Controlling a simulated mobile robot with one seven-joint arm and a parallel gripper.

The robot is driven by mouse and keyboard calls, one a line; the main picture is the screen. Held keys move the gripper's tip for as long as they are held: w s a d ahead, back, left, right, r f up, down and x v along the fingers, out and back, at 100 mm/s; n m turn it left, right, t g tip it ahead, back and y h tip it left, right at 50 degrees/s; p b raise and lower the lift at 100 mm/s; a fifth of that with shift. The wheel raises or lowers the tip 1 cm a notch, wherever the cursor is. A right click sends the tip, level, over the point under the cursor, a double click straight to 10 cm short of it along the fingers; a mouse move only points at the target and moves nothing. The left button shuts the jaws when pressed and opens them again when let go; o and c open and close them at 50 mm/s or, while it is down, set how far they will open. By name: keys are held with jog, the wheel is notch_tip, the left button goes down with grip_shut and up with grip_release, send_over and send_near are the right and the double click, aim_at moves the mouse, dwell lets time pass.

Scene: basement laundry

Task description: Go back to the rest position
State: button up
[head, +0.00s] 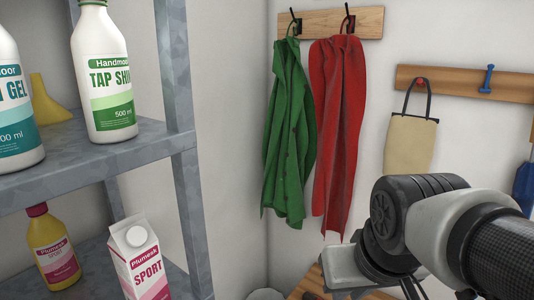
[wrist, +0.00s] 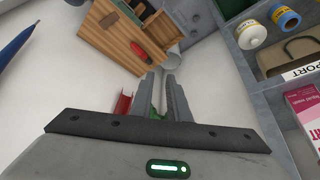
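My gripper (wrist: 164,82) shows in the wrist view with its two grey fingers a small gap apart. Pale background shows between the tips, and I see nothing clamped there. A small green patch shows low between the fingers and a red piece (wrist: 122,104) beside the left one; I cannot tell what they are. In the head view my arm reaches in from the lower right, in front of the wall, and the fingertips cannot be made out.
A grey metal shelf (head: 80,165) stands at left with a white bottle (head: 102,75), a yellow bottle (head: 52,248) and a carton (head: 138,260). A green garment (head: 288,135) and a red one (head: 337,130) hang on the wall.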

jog(key=s+r+p, duration=0.3)
jog(key=r+p, duration=1.6)
jog(key=r, duration=0.1)
jog(key=shift+s+d+r+m, duration=0.15)
jog(key=shift+d+r+m, duration=0.15)
jog(key=shift+d+r, duration=0.1)
jog(key=shift+a, duration=0.1)
